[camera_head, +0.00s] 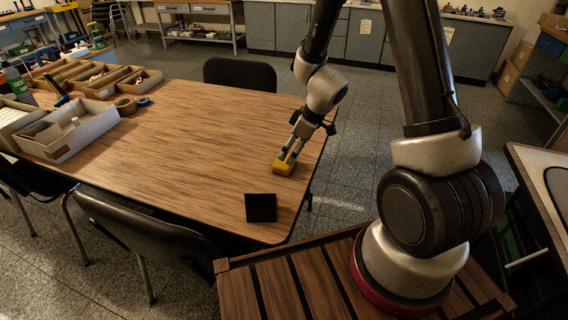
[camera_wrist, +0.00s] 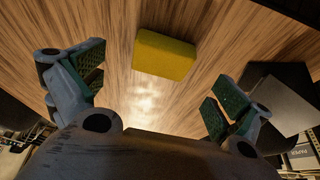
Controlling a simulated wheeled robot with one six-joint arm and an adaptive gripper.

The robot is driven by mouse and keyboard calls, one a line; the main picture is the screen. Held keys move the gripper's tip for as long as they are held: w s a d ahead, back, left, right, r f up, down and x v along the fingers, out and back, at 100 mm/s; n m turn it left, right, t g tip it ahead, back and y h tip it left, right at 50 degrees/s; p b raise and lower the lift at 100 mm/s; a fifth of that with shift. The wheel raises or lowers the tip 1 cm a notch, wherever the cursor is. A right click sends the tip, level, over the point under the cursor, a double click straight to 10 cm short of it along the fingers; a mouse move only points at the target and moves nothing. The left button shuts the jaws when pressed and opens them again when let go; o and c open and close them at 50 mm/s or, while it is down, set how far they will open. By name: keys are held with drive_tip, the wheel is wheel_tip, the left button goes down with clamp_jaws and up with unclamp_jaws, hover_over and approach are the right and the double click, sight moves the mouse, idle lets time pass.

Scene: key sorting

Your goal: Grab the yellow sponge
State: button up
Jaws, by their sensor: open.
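The yellow sponge (camera_head: 283,168) lies on the wooden table (camera_head: 200,130) near its right edge. In the wrist view the sponge (camera_wrist: 164,55) is a yellow block, ahead of the fingers and between their lines. My gripper (camera_head: 291,151) is above and just beside the sponge in the head view, partly covering it. In the wrist view my gripper (camera_wrist: 152,92) has its two fingers wide apart with nothing between them. The fingers do not appear to touch the sponge.
A small black square object (camera_head: 261,207) stands near the table's front right corner. Black chairs (camera_head: 240,74) are at the table's edges. The table's middle is clear.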

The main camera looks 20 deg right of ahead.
sight(285, 160)
drive_tip(key=x, duration=0.5)
drive_tip(key=shift+a+f, duration=0.25)
drive_tip(key=shift+a, duration=0.05)
drive_tip(key=c, duration=0.9)
